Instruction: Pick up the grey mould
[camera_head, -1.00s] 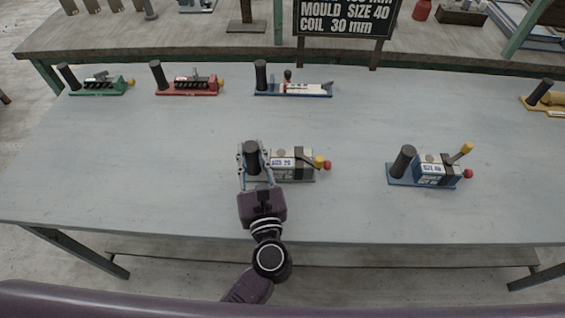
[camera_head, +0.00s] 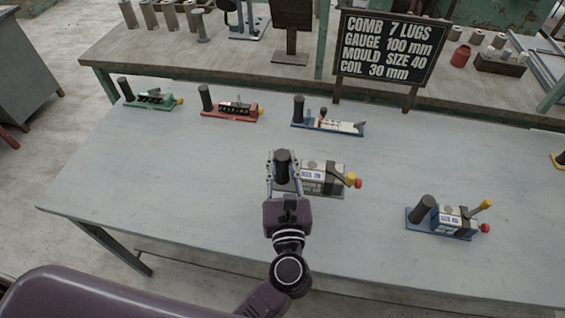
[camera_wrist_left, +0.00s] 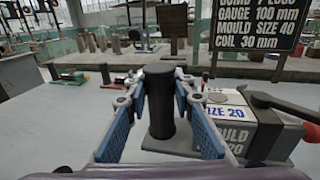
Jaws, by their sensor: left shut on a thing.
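The grey mould (camera_head: 325,180) is near the middle of the table, with a label reading SIZE 20 in the left wrist view (camera_wrist_left: 232,122). It has a black upright handle (camera_wrist_left: 161,100) at its left end and a lever with yellow and red knobs at its right. My left gripper (camera_head: 283,160) is shut on that handle, one blue-padded finger on each side. I cannot tell whether the base is clear of the table. A blue mould (camera_head: 450,217) with a black handle stands to the right. My right gripper is not in view.
Green (camera_head: 150,100), red (camera_head: 232,112) and blue-white (camera_head: 330,124) tools stand along the table's (camera_head: 150,180) back edge. A black sign (camera_head: 388,47) reads COMB 7 LUGS, GAUGE 100 mm, MOULD SIZE 40, COIL 30 mm. The table around the grey mould is clear.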

